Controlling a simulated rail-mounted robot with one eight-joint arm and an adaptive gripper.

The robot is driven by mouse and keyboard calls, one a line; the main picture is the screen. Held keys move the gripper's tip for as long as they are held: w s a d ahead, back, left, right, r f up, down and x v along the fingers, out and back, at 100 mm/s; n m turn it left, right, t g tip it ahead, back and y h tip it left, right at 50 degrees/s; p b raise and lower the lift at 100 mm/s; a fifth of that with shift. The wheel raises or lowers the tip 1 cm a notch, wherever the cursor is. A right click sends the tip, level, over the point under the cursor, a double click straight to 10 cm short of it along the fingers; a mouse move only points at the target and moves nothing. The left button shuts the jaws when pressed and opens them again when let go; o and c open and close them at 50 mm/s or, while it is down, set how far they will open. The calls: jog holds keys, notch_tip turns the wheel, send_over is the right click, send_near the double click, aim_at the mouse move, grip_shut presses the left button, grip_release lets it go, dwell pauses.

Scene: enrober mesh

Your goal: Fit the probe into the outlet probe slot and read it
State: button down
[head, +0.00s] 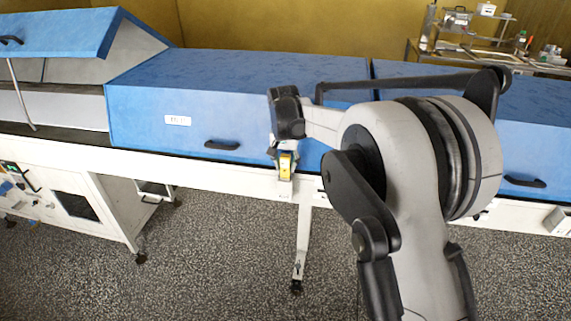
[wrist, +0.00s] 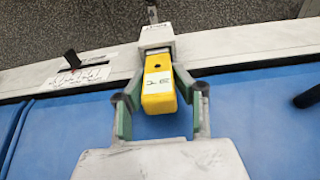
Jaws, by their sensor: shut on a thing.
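The yellow probe (wrist: 159,88) is between the fingers of my gripper (wrist: 160,92), which is shut on it. It has a white face with dark marks, upside down in the wrist view and too small to read surely. Its far end meets a white block-like holder (wrist: 157,42) at the machine's white rail. I cannot tell how deep it sits there, or whether this holder is the outlet probe slot. In the head view the yellow probe (head: 285,166) hangs upright below my gripper (head: 284,150), in front of the rail.
A small dark fitting (wrist: 72,59) above a printed label (wrist: 77,78) is on the rail. Blue tunnel covers (head: 240,95) with black handles (head: 222,145) stand behind. The left hood (head: 60,32) is raised. A cart (head: 475,45) stands at the back right. Speckled floor lies in front.

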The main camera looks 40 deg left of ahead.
jog(key=shift+f, duration=0.2)
jog(key=c, duration=1.4)
grip_release()
jog(key=shift+r, duration=0.15)
jog(key=r, duration=0.4)
jog(key=s+r, duration=0.1)
jog(key=r, duration=0.3)
jog(key=r+b, duration=0.1)
jog(key=r, duration=0.3)
jog(key=shift+s+d, duration=0.15)
jog(key=shift+d, duration=0.2)
